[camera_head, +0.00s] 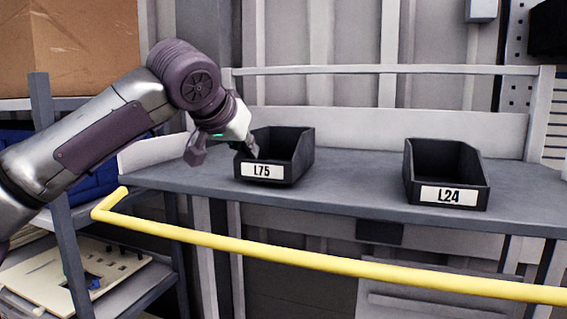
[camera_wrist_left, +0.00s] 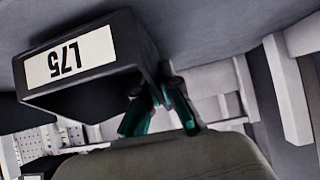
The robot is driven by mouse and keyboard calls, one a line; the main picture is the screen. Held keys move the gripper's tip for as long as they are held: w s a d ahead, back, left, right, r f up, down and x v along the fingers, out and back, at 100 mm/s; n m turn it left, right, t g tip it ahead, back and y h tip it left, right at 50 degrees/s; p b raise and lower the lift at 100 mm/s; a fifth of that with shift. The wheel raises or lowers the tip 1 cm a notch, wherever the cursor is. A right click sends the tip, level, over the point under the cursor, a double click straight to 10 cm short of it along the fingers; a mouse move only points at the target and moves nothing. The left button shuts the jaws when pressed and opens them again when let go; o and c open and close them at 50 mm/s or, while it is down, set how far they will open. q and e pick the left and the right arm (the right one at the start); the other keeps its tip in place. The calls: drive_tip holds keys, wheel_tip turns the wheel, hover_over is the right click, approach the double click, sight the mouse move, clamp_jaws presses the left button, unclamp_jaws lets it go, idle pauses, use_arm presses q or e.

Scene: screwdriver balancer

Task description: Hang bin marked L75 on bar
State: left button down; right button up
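The black bin marked L75 (camera_head: 300,156) stands upright on the grey shelf, its white label facing me. The yellow bar (camera_head: 330,264) runs across in front of and below the shelf edge, bent at its left end. My left gripper (camera_head: 223,152) is open at the bin's left side. One finger is outside to the left, and the other is at the bin's left wall. In the left wrist view the bin (camera_wrist_left: 85,98) appears upside down beside the spread fingers (camera_wrist_left: 159,98). Whether they touch the wall I cannot tell. My right gripper is not in view.
A second black bin marked L24 (camera_head: 445,168) stands further right on the shelf (camera_head: 350,185), with clear surface between the bins. A low back panel and rail (camera_head: 400,69) run behind. A cardboard box (camera_head: 70,45) and shelving stand at left.

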use_arm(q)
drive_tip(key=shift+r, duration=0.95)
drive_tip(key=shift+s+a+f+b, duration=0.15)
drive_tip(key=shift+s+b, duration=0.35)
drive_tip(key=shift+b, duration=0.1)
drive_tip(key=s+b, duration=0.1)
drive_tip(key=s+a+b, duration=0.1)
drive_tip(key=s, duration=0.1)
drive_tip(key=s+a+b, duration=0.1)
drive_tip(key=shift+s, duration=0.35)
drive_tip(key=s+b, duration=0.1)
drive_tip(key=s+a+b, duration=0.1)
drive_tip(key=s, duration=0.1)
drive_tip(key=s+a, duration=0.1)
drive_tip(key=s, duration=0.1)
drive_tip(key=shift+s+a+b, duration=0.15)
drive_tip(key=shift+s+b, duration=0.05)
drive_tip(key=shift+b, duration=0.2)
